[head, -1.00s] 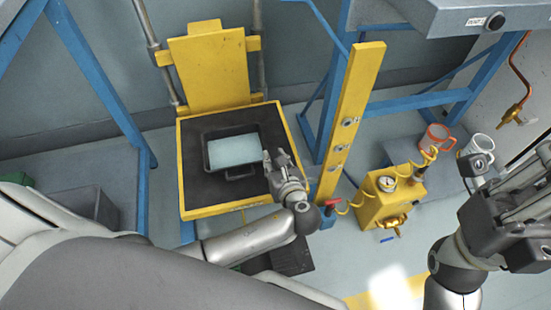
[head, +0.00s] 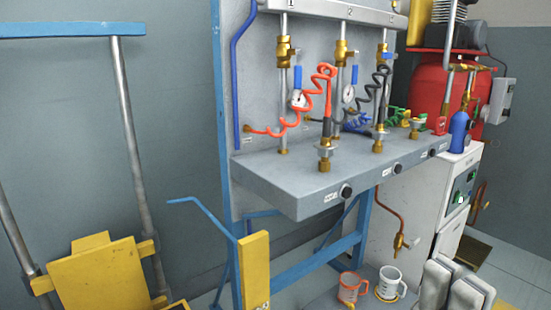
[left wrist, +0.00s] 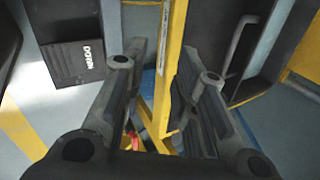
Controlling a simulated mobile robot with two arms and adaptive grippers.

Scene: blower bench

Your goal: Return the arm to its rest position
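My left gripper (left wrist: 162,55) shows in the left wrist view with its two dark fingers apart. Nothing is gripped between them. A yellow post (left wrist: 174,60) stands in line with the gap; I cannot tell its distance from the fingers. The left arm and gripper are outside the head view.
In the head view, a grey bench (head: 290,190) carries coiled hoses and valves. A yellow post (head: 254,265) and yellow chair-like back (head: 95,280) are at lower left. A dark labelled box (left wrist: 85,60) lies left in the wrist view.

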